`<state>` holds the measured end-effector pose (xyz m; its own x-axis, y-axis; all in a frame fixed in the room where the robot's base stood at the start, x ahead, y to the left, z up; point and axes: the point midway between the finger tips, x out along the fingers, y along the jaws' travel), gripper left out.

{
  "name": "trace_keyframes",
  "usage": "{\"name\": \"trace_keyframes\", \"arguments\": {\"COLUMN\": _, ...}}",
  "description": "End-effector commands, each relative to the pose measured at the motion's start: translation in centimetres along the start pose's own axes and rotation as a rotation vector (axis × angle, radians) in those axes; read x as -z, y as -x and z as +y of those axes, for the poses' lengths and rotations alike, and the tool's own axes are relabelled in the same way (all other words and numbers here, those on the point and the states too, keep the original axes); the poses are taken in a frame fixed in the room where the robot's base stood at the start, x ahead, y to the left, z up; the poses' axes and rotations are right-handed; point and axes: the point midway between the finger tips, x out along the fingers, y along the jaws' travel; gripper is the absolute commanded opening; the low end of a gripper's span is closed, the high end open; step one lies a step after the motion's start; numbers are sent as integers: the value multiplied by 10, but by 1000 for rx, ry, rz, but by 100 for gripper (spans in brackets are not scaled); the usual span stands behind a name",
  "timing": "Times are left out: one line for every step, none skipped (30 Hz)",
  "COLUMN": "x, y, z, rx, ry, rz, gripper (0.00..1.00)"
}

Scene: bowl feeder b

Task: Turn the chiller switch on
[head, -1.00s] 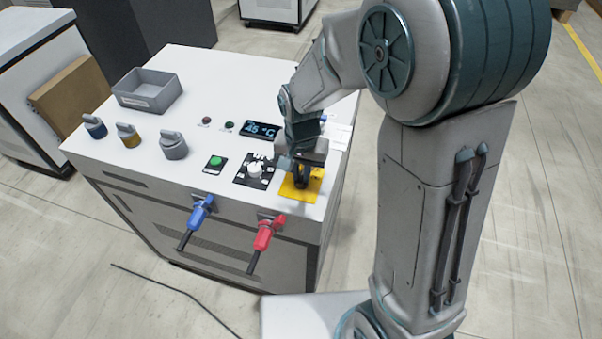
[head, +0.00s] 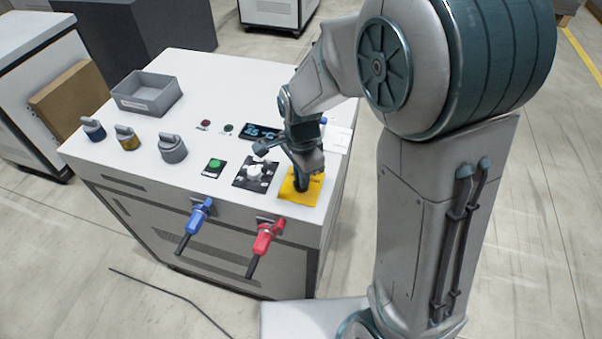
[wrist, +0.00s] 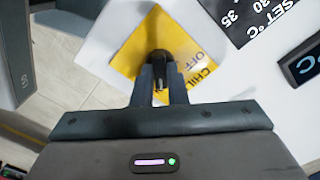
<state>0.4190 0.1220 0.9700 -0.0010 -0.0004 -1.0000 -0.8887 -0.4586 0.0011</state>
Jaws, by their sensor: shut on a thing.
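The chiller switch (wrist: 160,56) is a dark knob on a yellow square plate (head: 289,194) at the front right of the white machine top. In the wrist view the yellow plate (wrist: 128,62) shows the letters "OFF" and part of "CHILL" to the right of the knob. My gripper (head: 301,184) points down over the plate, shut on the knob. Its two fingers (wrist: 160,82) stand on either side of the knob in the wrist view. The fingers hide part of the knob, and I cannot read which position it points to.
A white dial (head: 254,172) on a black panel and a green button (head: 215,163) lie left of the plate. A blue handle (head: 201,213) and a red handle (head: 266,237) stick out in front. A display (head: 258,132), partly covered, and a grey bin (head: 148,92) are further back.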

Motion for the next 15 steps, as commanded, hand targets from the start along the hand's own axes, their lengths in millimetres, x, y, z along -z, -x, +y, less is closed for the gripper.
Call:
{"name": "trace_keyframes", "arguments": {"x": 0, "y": 1, "z": -1, "rx": 3, "ry": -13, "rz": 1, "gripper": 0}}
{"name": "trace_keyframes", "arguments": {"x": 0, "y": 1, "z": -1, "rx": 4, "ry": -21, "rz": 1, "gripper": 0}}
{"name": "trace_keyframes", "arguments": {"x": 0, "y": 1, "z": -1, "rx": 4, "ry": -30, "rz": 1, "gripper": 0}}
{"name": "trace_keyframes", "arguments": {"x": 0, "y": 1, "z": -1, "rx": 4, "ry": -37, "rz": 1, "gripper": 0}}
{"name": "trace_keyframes", "arguments": {"x": 0, "y": 1, "z": -1, "rx": 4, "ry": -41, "rz": 1, "gripper": 0}}
{"name": "trace_keyframes", "arguments": {"x": 0, "y": 1, "z": -1, "rx": 4, "ry": -46, "rz": 1, "gripper": 0}}
{"name": "trace_keyframes", "arguments": {"x": 0, "y": 1, "z": -1, "rx": 4, "ry": -49, "rz": 0, "gripper": 0}}
{"name": "trace_keyframes", "arguments": {"x": 0, "y": 1, "z": -1, "rx": 4, "ry": -51, "rz": 0, "gripper": 0}}
{"name": "trace_keyframes", "arguments": {"x": 0, "y": 1, "z": -1, "rx": 4, "ry": -54, "rz": 0, "gripper": 0}}
{"name": "trace_keyframes", "arguments": {"x": 0, "y": 1, "z": -1, "rx": 4, "ry": -55, "rz": 0, "gripper": 0}}
{"name": "trace_keyframes", "arguments": {"x": 0, "y": 1, "z": -1, "rx": 4, "ry": -56, "rz": 0, "gripper": 0}}
{"name": "trace_keyframes", "arguments": {"x": 0, "y": 1, "z": -1, "rx": 4, "ry": -57, "rz": 0, "gripper": 0}}
{"name": "trace_keyframes", "arguments": {"x": 0, "y": 1, "z": -1, "rx": 4, "ry": -57, "rz": 0, "gripper": 0}}
{"name": "trace_keyframes", "arguments": {"x": 0, "y": 1, "z": -1, "rx": 4, "ry": -57, "rz": 0, "gripper": 0}}
{"name": "trace_keyframes", "arguments": {"x": 0, "y": 1, "z": -1, "rx": 4, "ry": -57, "rz": 0, "gripper": 0}}
